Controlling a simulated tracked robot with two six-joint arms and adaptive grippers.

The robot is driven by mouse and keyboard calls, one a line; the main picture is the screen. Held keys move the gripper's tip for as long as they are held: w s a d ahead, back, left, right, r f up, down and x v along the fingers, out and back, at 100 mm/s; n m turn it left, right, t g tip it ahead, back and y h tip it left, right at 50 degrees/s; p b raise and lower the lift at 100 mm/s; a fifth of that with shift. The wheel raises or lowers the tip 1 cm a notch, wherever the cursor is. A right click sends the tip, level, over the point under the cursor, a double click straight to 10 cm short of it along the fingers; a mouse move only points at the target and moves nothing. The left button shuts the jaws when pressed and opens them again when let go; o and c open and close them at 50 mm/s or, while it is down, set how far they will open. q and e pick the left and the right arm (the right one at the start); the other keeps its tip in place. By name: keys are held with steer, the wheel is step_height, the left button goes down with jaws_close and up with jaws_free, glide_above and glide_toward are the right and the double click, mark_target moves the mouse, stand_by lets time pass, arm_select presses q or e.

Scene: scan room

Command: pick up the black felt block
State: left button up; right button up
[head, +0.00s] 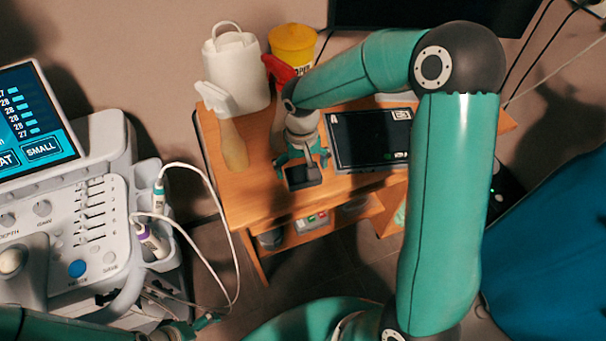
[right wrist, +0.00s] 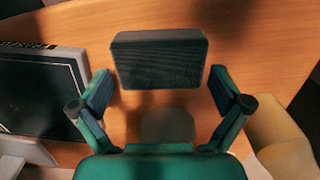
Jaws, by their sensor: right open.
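The black felt block (head: 303,177) lies on the wooden table near its front edge. In the right wrist view the block (right wrist: 160,62) is a dark slab with a ribbed face, just ahead of the fingers. My right gripper (head: 300,160) is over the block, pointing down at it. In the right wrist view its green fingers (right wrist: 160,80) are spread wide, one toward each end of the block, with nothing held between them. My left gripper (head: 195,325) shows only partly at the bottom edge, low and dark, far from the block.
A dark tablet-like device (head: 368,140) lies close right of the block. A spray bottle (head: 228,130) stands to the left; a white canister (head: 237,70) and a yellow tub (head: 292,45) stand behind. The ultrasound console (head: 90,215) with looping white cables is at left.

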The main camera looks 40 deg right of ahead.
mark_target(302, 169)
steer(key=shift+f, duration=0.45)
steer(key=c, duration=0.7)
steer(key=shift+r, duration=0.1)
step_height(302, 169, up, 20)
steer(key=p, duration=0.1)
